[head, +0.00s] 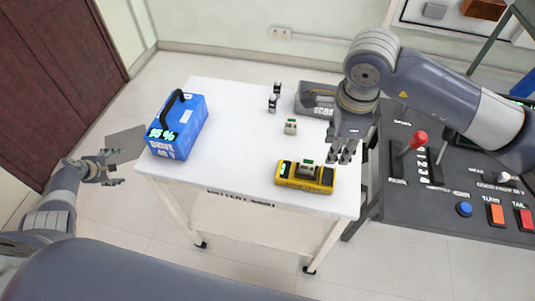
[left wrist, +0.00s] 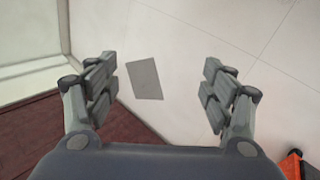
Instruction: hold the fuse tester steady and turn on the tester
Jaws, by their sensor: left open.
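The yellow fuse tester (head: 289,184) lies near the front right edge of the white table. My left gripper (head: 118,168) is open and empty, off the table's left side. I cannot make out the tester's switch.
A blue battery box (head: 178,128) with a black handle stands at the table's left. A similar small block (head: 291,127), dark clips (head: 273,103) and a grey case (head: 316,100) are farther back. A dark control panel (head: 430,210) with a red-knobbed lever stands at the right. The table's middle is clear.

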